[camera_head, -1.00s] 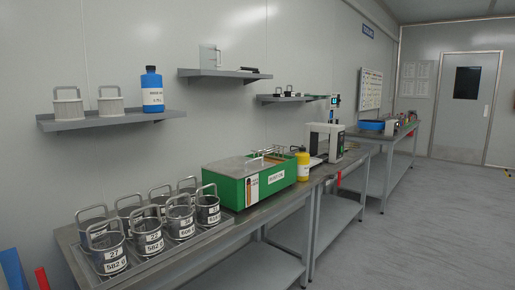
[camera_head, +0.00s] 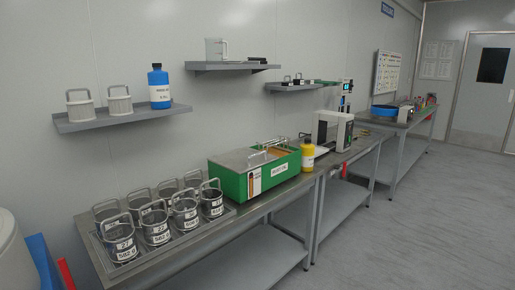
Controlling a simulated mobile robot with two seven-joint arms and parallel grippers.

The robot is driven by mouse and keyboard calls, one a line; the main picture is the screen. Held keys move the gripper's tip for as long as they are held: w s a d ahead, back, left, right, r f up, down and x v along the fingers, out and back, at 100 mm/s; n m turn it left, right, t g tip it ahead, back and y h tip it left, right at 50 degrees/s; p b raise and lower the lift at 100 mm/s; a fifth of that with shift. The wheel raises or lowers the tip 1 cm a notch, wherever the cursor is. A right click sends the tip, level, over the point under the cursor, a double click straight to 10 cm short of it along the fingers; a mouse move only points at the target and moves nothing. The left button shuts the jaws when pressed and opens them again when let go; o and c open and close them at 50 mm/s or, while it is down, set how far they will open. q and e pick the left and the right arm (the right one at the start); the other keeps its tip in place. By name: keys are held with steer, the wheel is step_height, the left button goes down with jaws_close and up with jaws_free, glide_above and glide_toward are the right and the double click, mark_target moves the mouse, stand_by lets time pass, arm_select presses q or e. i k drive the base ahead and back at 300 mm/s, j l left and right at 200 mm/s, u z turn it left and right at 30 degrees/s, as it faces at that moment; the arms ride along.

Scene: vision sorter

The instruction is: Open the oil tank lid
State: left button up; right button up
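The green oil tank (camera_head: 229,184) stands on the long steel bench, just right of centre. It has a white label on its front. A grey lid with a raised metal handle (camera_head: 258,158) covers the left part of its top. The right part of the top (camera_head: 284,149) looks brownish; I cannot tell clearly whether it is open there. Neither of my grippers is in view.
Several labelled metal beakers (camera_head: 121,241) stand in a tray left of the tank. A yellow bottle (camera_head: 308,157) stands close to its right. A shelf (camera_head: 72,126) with a blue bottle (camera_head: 159,88) hangs above. The floor (camera_head: 400,230) in front is clear.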

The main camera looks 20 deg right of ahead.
mark_target(239, 160)
steer(key=i+l+u, duration=0.1)
steer(key=l, duration=0.3)
steer(key=i+l+u, duration=0.1)
steer(key=i+l, duration=0.15)
steer(key=l, duration=0.15)
steer(key=i+l+u, duration=0.15)
steer(key=l, duration=0.3)
steer(key=i+l+u, duration=0.1)
steer(key=l, duration=0.35)
steer(key=i+l+u, duration=0.1)
steer(key=l, duration=0.35)
steer(key=i+l+u, duration=0.1)
steer(key=l, duration=0.35)
steer(key=i, duration=0.1)
